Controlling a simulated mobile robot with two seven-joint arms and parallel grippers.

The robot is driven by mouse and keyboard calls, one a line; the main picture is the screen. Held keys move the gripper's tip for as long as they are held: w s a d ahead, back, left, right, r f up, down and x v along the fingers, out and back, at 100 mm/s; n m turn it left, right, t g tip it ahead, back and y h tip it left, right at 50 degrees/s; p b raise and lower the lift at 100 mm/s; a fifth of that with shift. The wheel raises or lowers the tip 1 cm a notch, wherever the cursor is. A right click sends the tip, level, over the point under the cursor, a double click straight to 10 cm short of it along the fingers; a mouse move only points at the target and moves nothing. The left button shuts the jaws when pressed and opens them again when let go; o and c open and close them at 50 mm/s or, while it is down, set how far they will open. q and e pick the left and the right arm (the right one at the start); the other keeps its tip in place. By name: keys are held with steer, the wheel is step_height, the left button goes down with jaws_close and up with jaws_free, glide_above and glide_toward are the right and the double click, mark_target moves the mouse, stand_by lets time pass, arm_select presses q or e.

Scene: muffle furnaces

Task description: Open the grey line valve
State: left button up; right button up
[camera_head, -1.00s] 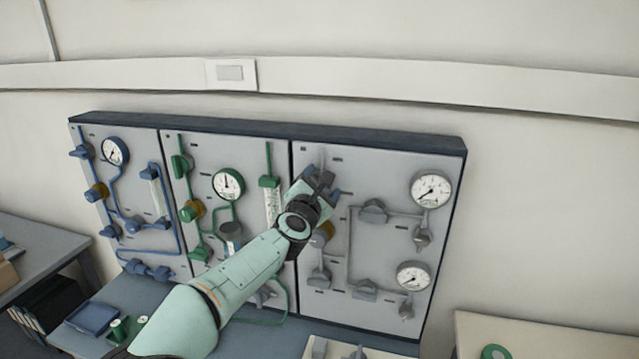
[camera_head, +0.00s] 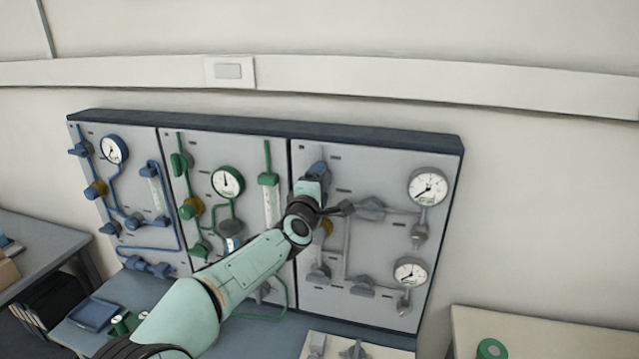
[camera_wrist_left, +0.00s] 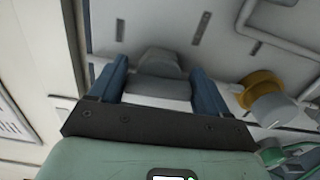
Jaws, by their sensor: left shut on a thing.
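The grey panel (camera_head: 390,270) is the right-hand one on the board. My left gripper (camera_head: 317,172) is at its upper left part and hides the grey line valve there in the head view. In the left wrist view the grey valve's knob (camera_wrist_left: 160,64) sits between the two dark blue fingers of my left gripper (camera_wrist_left: 159,82). The gripper is shut on this knob, with a finger on each side. How far the valve is turned cannot be told. My right gripper is not in view.
A brass-coloured knob (camera_wrist_left: 262,88) is close beside my left gripper. The grey panel also bears another grey valve (camera_head: 371,208), an upper gauge (camera_head: 428,187) and a lower gauge (camera_head: 410,272). The green panel (camera_head: 205,150) stands left of it.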

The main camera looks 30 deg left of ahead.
arm_select(q)
steer(key=shift+m, duration=0.4)
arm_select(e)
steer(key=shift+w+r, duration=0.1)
arm_select(q)
steer(key=o, duration=1)
steer(key=shift+c, duration=0.2)
steer(key=shift+s+d, duration=0.1)
steer(key=shift+s, duration=0.25)
steer(key=b+v, duration=0.2)
steer(key=v, duration=1)
steer(key=shift+s+d, duration=0.15)
steer(key=shift+s, duration=0.15)
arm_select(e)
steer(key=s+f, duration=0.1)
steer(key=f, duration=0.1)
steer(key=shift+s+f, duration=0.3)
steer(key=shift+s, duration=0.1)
